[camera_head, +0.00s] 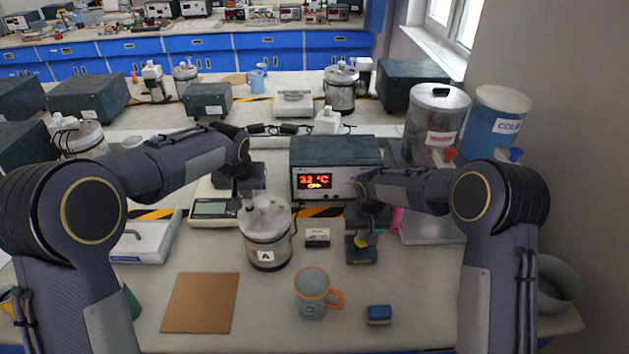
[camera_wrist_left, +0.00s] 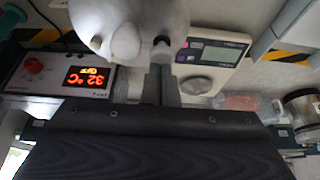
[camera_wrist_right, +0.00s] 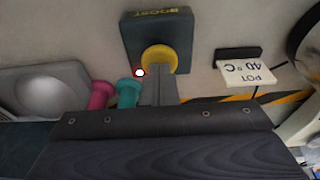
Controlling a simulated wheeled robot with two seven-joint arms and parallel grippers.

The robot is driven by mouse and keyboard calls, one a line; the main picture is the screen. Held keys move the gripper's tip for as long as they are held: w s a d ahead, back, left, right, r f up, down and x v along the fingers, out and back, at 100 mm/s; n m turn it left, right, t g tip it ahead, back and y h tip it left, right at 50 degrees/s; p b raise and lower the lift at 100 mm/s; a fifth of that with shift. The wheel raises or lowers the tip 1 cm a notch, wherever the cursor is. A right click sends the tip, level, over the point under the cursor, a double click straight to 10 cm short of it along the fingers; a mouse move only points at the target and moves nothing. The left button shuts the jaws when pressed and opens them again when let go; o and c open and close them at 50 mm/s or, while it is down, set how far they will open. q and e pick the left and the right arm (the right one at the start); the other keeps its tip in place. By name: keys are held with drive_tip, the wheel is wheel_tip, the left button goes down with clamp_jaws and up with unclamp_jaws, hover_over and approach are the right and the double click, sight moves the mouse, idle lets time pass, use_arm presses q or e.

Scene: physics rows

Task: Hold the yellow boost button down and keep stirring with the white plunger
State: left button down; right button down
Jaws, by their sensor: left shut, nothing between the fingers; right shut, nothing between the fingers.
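The yellow boost button (camera_wrist_right: 160,60) sits on a dark box marked BOOST (camera_wrist_right: 155,30); in the head view the button (camera_head: 361,241) is partly covered by my right gripper (camera_head: 368,228). That gripper is shut and empty, its fingertips (camera_wrist_right: 159,80) at the button's edge; I cannot tell whether they touch. The metal pot marked A (camera_head: 266,245) stands left of the box. A pale knob, seemingly the white plunger (camera_wrist_left: 126,42), rises from its lid. My left gripper (camera_head: 238,205) is shut and empty; its fingertips (camera_wrist_left: 160,75) are beside the lid, apart from the knob.
The heater box (camera_head: 333,160) behind reads 32 °C. A small sign (camera_wrist_right: 245,72) says POT 40 °C. A grey mug with orange handle (camera_head: 312,293), a blue block (camera_head: 379,314) and a brown mat (camera_head: 201,302) lie in front. A scale (camera_head: 212,210) stands left of the pot.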

use_arm(q)
drive_tip(key=shift+f, duration=0.3)
drive_tip(key=shift+r, duration=1.7)
drive_tip(key=shift+f, duration=0.1)
drive_tip(key=shift+f, duration=1.6)
drive_tip(key=shift+r, duration=0.1)
